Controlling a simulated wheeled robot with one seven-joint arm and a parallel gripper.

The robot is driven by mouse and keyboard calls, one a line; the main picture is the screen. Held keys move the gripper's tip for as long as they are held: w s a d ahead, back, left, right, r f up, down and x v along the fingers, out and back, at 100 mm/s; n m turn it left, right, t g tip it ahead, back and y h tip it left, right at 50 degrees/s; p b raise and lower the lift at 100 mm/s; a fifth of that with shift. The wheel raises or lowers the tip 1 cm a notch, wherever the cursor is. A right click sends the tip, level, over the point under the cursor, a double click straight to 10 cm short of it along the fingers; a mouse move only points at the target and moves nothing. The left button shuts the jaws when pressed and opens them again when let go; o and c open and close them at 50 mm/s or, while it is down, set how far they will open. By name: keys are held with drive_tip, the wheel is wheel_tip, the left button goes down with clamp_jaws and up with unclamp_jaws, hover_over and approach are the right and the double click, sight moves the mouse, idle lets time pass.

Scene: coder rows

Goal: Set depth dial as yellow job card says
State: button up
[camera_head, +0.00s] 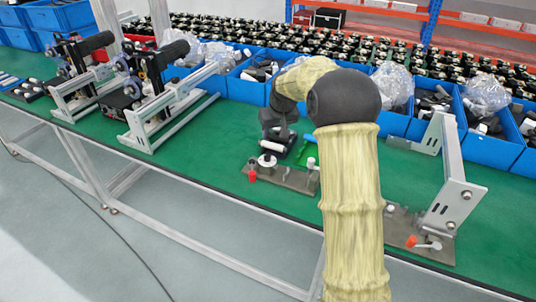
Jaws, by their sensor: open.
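My gripper (279,143) points down over the green bench, at the end of my yellow-sleeved arm. It is open, just above and behind a grey fixture plate (288,178). A round white-and-grey part (267,161), perhaps a dial, stands on the plate close below the gripper; I cannot tell if they touch. A red knob (252,175) is at the plate's left end and a white-topped post (311,163) at its right. No yellow job card can be made out, and no dial markings are readable. My arm hides part of the bench to the right.
A metal bracket (448,190) with an orange-tipped lever (412,241) stands at the right. Two coder machines (150,85) on frames stand at the left. Blue bins (245,88) line the back. The green bench (200,150) is clear left of the plate.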

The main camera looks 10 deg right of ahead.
sight(267, 155)
drive_tip(key=p+x, duration=0.2)
drive_tip(key=x, duration=1.4)
drive_tip(key=shift+f+p, duration=0.2)
drive_tip(key=shift+p, duration=0.2)
drive_tip(key=c, duration=1)
